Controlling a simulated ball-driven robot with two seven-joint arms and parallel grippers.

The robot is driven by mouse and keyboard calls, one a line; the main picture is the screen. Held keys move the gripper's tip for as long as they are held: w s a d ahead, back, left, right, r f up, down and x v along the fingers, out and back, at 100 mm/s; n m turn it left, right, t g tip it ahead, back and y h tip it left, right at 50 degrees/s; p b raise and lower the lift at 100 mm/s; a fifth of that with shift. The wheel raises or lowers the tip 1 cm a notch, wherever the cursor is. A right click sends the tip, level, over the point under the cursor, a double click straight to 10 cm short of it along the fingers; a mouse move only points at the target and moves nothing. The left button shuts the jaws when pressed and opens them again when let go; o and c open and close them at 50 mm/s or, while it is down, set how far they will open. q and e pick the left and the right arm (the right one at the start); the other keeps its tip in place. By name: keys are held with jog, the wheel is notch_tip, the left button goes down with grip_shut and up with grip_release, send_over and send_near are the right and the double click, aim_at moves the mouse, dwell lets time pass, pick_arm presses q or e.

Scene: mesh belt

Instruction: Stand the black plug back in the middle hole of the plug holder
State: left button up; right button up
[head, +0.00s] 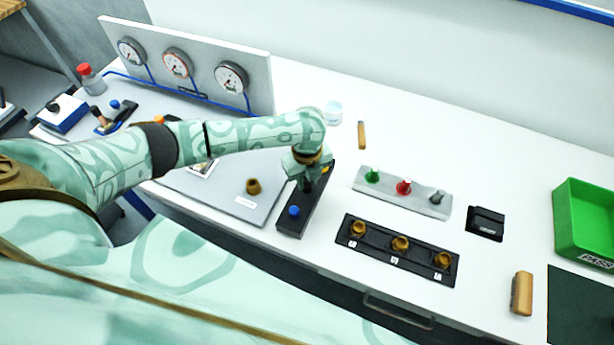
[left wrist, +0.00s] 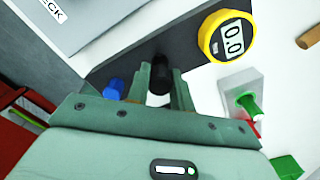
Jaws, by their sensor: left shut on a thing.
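My left gripper (head: 307,180) is over the middle of a dark bar (head: 286,228), which looks like the plug holder. It is shut on a black plug, which shows between the two fingers in the left wrist view (left wrist: 160,78). A blue plug (head: 294,211) stands at the bar's near end, and it also shows in the left wrist view (left wrist: 113,90). A yellow round counter reading 00 (left wrist: 226,36) is at the far end. The fingers hide the middle hole, so I cannot tell whether the plug's lower end is in it. My right gripper is not in view.
Close to the bar are a grey plate (head: 225,197) with a brass knob (head: 253,186), a grey block (head: 418,203) with green, red and grey knobs, and a black strip (head: 375,255) with brass fittings. A green bin (head: 582,252) stands far right.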

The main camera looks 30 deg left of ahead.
pick_arm(q)
jog(key=shift+f+b, duration=0.55)
jog(key=shift+f, duration=0.65)
jog(key=o, duration=1)
jog(key=shift+o, duration=0.2)
notch_tip(320, 180, up, 16)
jog(key=p, duration=0.4)
jog(key=shift+r, duration=0.15)
